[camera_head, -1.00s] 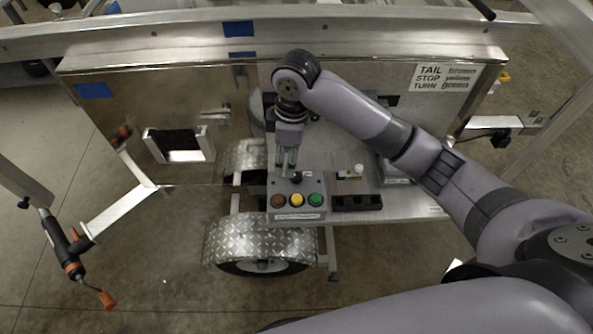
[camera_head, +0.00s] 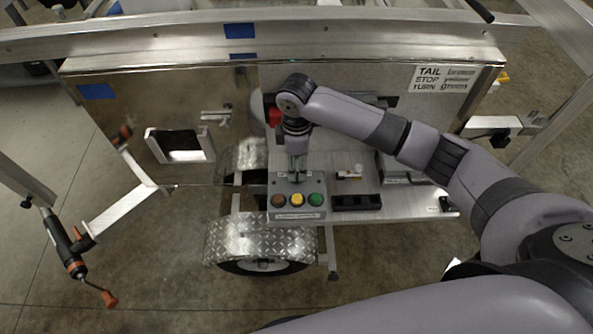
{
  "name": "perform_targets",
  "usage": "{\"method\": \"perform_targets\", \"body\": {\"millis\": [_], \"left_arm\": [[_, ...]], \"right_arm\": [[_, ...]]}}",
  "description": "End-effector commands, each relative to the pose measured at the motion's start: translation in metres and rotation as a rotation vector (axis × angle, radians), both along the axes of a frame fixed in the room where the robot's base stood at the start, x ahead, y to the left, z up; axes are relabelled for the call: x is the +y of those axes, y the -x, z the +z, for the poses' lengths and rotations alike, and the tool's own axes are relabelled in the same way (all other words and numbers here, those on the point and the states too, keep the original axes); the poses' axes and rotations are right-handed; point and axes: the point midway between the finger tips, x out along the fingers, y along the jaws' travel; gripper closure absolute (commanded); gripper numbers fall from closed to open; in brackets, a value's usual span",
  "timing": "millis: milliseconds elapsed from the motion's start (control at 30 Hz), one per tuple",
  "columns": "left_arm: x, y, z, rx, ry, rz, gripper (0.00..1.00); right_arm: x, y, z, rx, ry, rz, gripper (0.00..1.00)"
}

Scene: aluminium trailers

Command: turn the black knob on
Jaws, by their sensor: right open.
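A grey control box (camera_head: 296,214) sits on the metal shelf, with a brown-red button (camera_head: 279,200), a yellow button (camera_head: 297,199) and a green button (camera_head: 315,199) along its front. The black knob on its top is hidden behind my right gripper now. My right gripper (camera_head: 297,178) points down onto the back part of the box top, its fingers open around where the knob stands. I cannot tell whether the fingers touch the knob. My left gripper is not in view.
A black tray (camera_head: 357,202) lies on the shelf right of the box, with a small white-topped part (camera_head: 350,172) behind it. A red object (camera_head: 274,117) shows behind my right wrist. A diamond-plate fender (camera_head: 261,239) is below. A tool with an orange tip (camera_head: 77,262) hangs at left.

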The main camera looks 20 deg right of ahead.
Motion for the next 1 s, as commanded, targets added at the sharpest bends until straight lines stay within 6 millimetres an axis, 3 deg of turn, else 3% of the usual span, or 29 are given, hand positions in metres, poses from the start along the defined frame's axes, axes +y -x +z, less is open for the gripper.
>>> {"method": "perform_targets", "body": {"millis": [100,333,667,1000], "left_arm": [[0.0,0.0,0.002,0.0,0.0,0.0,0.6],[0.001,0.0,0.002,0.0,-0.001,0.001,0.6],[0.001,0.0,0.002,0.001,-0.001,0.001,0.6],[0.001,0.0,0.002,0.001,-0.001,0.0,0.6]], "right_arm": [[0.0,0.001,-0.022,0.002,0.001,-0.001,0.52],[0.0,0.0,-0.046,-0.001,0.001,-0.001,0.52],[0.0,0.0,-0.05,-0.002,0.0,0.0,0.52],[0.0,0.0,-0.049,-0.002,0.0,0.0,0.74]]}}
